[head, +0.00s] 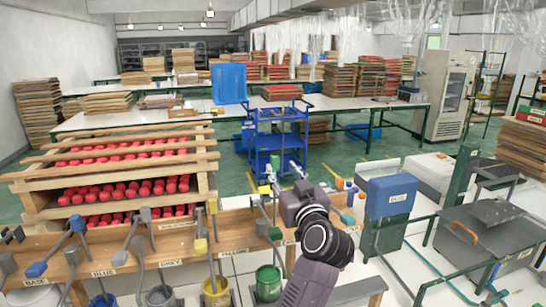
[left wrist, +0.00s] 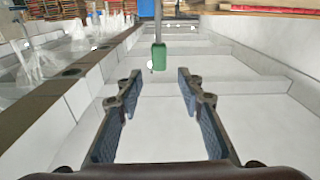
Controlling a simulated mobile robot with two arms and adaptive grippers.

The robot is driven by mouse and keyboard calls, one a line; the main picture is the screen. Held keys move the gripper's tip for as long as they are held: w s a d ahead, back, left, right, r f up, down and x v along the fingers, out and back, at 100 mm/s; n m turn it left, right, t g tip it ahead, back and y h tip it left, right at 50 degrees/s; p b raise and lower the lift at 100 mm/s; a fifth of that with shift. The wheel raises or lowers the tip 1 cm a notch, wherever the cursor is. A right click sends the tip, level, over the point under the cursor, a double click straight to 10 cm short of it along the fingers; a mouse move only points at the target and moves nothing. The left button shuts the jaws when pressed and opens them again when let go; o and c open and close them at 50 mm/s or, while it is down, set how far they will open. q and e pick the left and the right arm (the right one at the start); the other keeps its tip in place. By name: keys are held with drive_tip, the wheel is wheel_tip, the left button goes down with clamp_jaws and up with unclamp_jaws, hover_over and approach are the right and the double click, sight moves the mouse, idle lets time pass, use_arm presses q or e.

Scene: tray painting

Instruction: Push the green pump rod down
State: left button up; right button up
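A green pump handle (head: 275,233) stands at the wooden bench, above a green bucket (head: 268,283) in the head view. My left gripper (head: 290,203) is just to the right of the green handle and higher in the picture; its fingers are hard to make out there. In the left wrist view, my left gripper (left wrist: 158,84) is open and empty, with blue pads on its two fingers. A green block on a thin rod (left wrist: 158,56) shows beyond the fingertips, between them and apart from them. My right gripper is not in view.
Blue, grey and yellow pump handles line the wooden bench (head: 172,262) to the left. A yellow bucket (head: 216,291) stands beside the green one. A rack of red pieces (head: 110,190) is behind. A blue bin (head: 392,196) stands on the right.

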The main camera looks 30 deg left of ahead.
sight(276, 164)
use_arm(q)
drive_tip(key=shift+w+a+f+g, duration=0.2)
drive_tip(key=shift+w+f+g, duration=0.05)
drive_tip(key=shift+w+g, duration=0.15)
drive_tip(key=shift+w+a+r+p, duration=0.1)
drive_tip(key=shift+w+a+p, duration=0.05)
drive_tip(key=shift+a+p, duration=0.15)
drive_tip(key=p+x, duration=0.1)
drive_tip(key=x, duration=0.5)
drive_tip(key=shift+w+a+p, duration=0.15)
drive_tip(key=shift+w+p, duration=0.05)
drive_tip(key=shift+p, duration=0.1)
drive_tip(key=shift+h, duration=0.3)
clamp_jaws()
drive_tip(key=shift+f, duration=0.25)
